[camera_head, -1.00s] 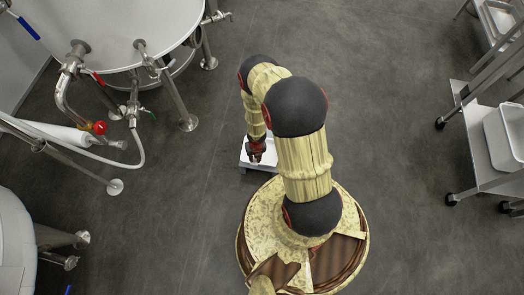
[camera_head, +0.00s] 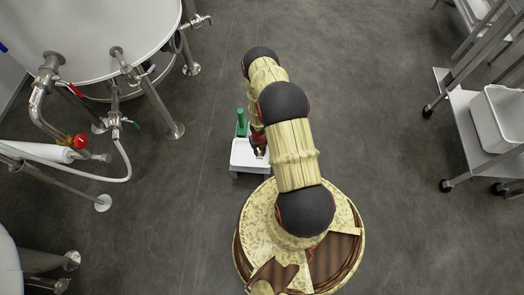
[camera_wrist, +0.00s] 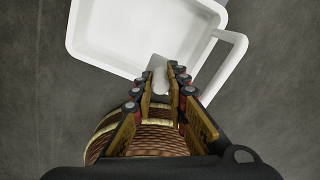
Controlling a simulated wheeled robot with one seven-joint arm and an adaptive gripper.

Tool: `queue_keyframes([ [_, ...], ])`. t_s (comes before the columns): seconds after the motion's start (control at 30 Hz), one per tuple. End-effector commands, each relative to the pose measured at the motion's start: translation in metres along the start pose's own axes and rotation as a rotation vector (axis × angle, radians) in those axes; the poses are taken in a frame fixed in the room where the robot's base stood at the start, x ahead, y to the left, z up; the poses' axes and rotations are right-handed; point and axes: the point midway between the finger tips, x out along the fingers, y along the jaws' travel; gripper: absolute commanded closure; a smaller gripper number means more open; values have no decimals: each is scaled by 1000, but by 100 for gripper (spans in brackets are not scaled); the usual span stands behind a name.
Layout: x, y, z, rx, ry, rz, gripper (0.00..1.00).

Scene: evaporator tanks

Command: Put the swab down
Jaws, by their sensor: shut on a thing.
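My gripper (camera_wrist: 160,85) is shut on a small pale thing, apparently the swab (camera_wrist: 159,66); its far end is hard to make out. In the wrist view, the fingertips are at the near edge of a white tray (camera_wrist: 84,38), and the pale thing overlaps that edge. Whether it touches the tray I cannot tell. In the head view, my gripper (camera_head: 259,148) is over the right part of the white tray (camera_head: 240,164), partly hidden by my arm.
A green bottle-like thing (camera_head: 241,122) stands just behind the tray. A tank (camera_head: 100,35) with pipes and valves is on the left. A cart (camera_head: 475,140) with a white bin (camera_head: 498,115) is on the right. Grey floor (camera_head: 400,220) lies clear between.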

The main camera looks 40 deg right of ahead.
Motion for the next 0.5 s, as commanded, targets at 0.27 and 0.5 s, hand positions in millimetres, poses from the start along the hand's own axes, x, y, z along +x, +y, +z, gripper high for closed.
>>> queue_keyframes([
  [0.27, 31, -17, 15, 1, 0, 0, 100],
  [0.5, 39, -22, 22, 0, 0, 0, 100],
])
